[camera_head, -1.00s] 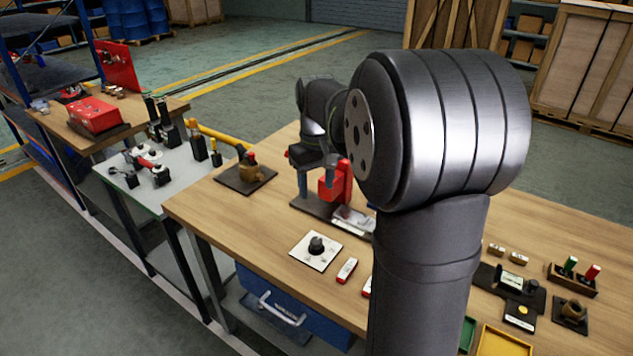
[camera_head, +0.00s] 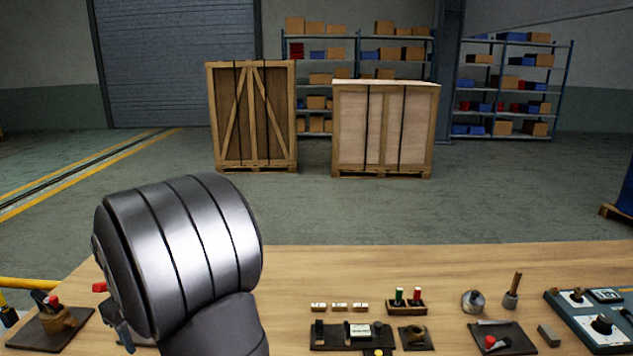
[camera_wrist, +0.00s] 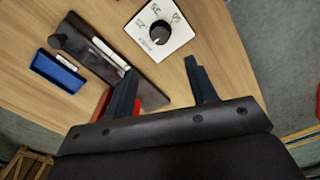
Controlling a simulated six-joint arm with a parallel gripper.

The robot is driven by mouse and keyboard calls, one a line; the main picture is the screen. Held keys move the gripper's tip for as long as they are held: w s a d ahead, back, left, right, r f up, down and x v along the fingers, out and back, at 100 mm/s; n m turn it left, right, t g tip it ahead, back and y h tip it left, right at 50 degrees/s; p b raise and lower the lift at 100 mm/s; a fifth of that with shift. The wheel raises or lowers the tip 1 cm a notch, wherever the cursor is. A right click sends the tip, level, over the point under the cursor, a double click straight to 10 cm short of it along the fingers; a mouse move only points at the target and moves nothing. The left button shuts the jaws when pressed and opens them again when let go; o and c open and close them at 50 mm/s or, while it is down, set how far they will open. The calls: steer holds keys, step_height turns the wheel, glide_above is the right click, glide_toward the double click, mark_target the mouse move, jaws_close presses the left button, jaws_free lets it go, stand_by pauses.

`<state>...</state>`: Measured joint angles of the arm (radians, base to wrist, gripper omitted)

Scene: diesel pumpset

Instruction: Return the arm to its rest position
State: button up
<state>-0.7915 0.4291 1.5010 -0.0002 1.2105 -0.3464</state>
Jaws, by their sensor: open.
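My gripper (camera_wrist: 161,66) is open in the wrist view, with nothing between its two dark fingers. It points at the wooden workbench (camera_wrist: 185,95). A white plate with a black rotary knob (camera_wrist: 160,34) lies just beyond the fingertips. Part of a red object (camera_wrist: 105,104) shows behind the left finger. In the head view my silver arm joint fills the lower left and hides most of the gripper; the same workbench (camera_head: 400,264) spreads to the right.
In the wrist view a dark board (camera_wrist: 92,48) and a blue tray (camera_wrist: 58,71) lie to the left. In the head view a brown fitting on a dark mat (camera_head: 58,320), a rack with green and red pieces (camera_head: 407,306), and a panel (camera_head: 590,318) stand on the bench. Crates (camera_head: 385,125) stand behind.

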step_height(320, 180, down, 12)
steer(key=shift+f, duration=0.1)
stand_by(0.5)
step_height(320, 180, up, 18)
step_height(320, 180, down, 18)
steer(key=shift+r, duration=0.15)
steer(key=m, duration=1.2)
steer(key=shift+r, duration=1.2)
